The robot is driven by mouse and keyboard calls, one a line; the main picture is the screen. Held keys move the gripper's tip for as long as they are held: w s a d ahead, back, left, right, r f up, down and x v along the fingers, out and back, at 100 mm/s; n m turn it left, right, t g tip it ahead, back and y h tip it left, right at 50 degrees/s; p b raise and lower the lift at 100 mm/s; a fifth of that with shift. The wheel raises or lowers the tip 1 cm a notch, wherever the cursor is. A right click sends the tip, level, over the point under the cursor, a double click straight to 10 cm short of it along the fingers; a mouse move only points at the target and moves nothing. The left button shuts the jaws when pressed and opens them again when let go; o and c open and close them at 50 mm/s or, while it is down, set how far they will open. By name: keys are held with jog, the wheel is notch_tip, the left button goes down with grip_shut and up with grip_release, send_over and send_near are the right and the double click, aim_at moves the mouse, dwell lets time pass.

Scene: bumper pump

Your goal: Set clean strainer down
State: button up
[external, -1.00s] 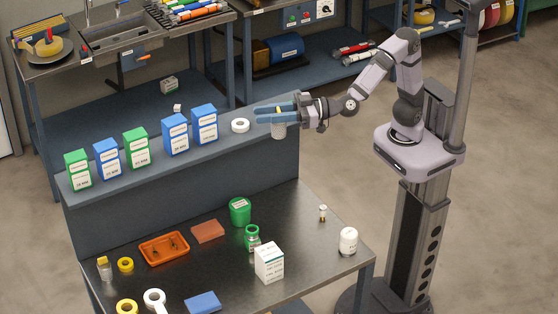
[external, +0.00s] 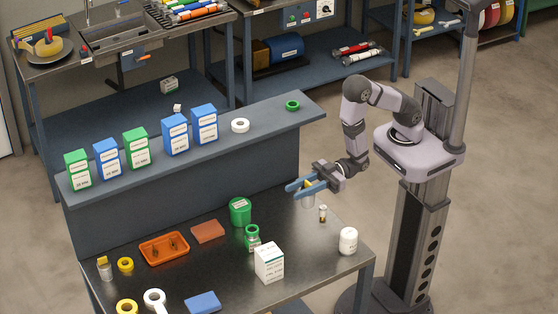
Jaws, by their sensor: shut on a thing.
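My gripper (external: 306,186) is over the back right part of the workbench, its blue fingers pointing left. It is shut on a small pale, see-through cylinder, the strainer (external: 308,200), which hangs upright below the fingers. A bit of yellow shows between the fingers. The fingers hide the strainer's top. I cannot tell whether its bottom touches the bench top (external: 215,265) or is just above it. A small vial (external: 323,213) stands close to its right.
A green jar (external: 240,212), a green-capped glass jar (external: 252,238) and a white box (external: 269,262) stand to the left and front. A white bottle (external: 348,241) is near the right edge. The raised shelf (external: 262,117) behind carries several boxes, a white ring (external: 240,125) and a green ring (external: 292,105).

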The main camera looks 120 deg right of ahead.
jog(key=shift+m+h, duration=0.3)
jog(key=shift+h, duration=0.2)
jog(key=f, duration=0.1)
jog(key=s+d+f, duration=0.1)
jog(key=f, duration=0.1)
jog(key=s+d+f, duration=0.1)
jog(key=f, duration=0.1)
jog(key=shift+d, duration=0.15)
